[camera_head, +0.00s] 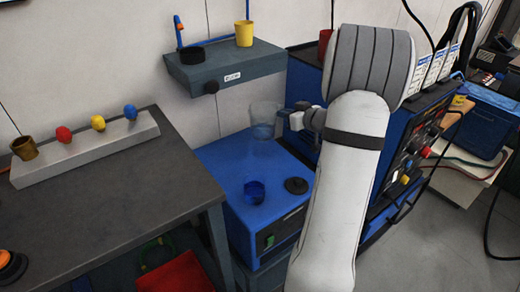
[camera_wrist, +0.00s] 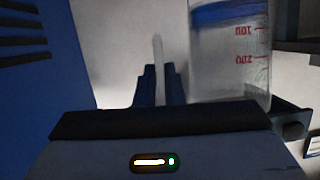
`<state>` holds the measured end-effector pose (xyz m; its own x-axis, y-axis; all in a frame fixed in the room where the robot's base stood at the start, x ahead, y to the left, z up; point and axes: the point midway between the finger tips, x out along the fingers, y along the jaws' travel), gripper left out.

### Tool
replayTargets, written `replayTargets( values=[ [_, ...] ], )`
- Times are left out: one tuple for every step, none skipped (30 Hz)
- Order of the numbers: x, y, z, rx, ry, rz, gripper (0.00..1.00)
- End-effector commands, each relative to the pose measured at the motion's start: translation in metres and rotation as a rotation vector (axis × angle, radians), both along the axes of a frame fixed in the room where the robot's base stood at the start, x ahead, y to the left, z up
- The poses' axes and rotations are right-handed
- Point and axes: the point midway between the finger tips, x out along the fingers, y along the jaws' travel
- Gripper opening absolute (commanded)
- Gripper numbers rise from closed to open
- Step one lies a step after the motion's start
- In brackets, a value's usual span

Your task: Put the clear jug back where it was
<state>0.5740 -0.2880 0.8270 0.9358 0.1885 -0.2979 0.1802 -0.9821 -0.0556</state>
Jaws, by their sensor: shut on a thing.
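The clear jug (camera_head: 263,118) hangs in the air in the head view, above the blue cabinet (camera_head: 225,160) and below the grey wall shelf (camera_head: 222,68). My gripper (camera_head: 283,117) is at its right side. The jug looks about upright in the head view.
A blue cup (camera_head: 254,192) and a black disc (camera_head: 296,185) are on the blue cabinet; its back part looks clear. The shelf bears a yellow cup (camera_head: 244,34). A dark table (camera_head: 110,205) is at left, with a grey rack (camera_head: 85,150). A blue machine (camera_head: 305,75) stands behind my arm.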

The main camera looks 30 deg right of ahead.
Motion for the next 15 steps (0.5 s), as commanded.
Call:
replayTargets(
  values=[
    [0.000,0.000,-0.010,0.003,0.002,0.000,0.00],
    [0.000,0.000,-0.016,0.005,0.002,0.000,0.00],
    [0.000,0.000,-0.024,0.005,0.002,0.000,0.00],
    [0.000,0.001,-0.030,0.004,0.002,0.001,0.00],
    [0.000,0.001,-0.036,0.005,0.002,0.000,0.00],
    [0.000,0.001,-0.043,0.004,0.003,0.001,0.00],
    [0.000,0.001,-0.047,0.004,0.003,0.001,0.00],
    [0.000,0.001,-0.051,0.004,0.002,0.001,0.00],
    [0.000,0.001,-0.055,0.003,0.002,0.001,0.00],
    [0.000,0.001,-0.057,0.002,0.001,0.001,0.00],
    [0.000,0.001,-0.059,0.002,0.001,0.001,0.00],
    [0.000,0.001,-0.061,0.002,0.001,0.001,0.00],
    [0.000,0.001,-0.063,0.002,0.001,0.001,0.00],
    [0.000,0.001,-0.065,0.003,0.001,0.002,0.00],
    [0.000,0.001,-0.068,0.003,0.001,0.002,0.00]
  ],
)
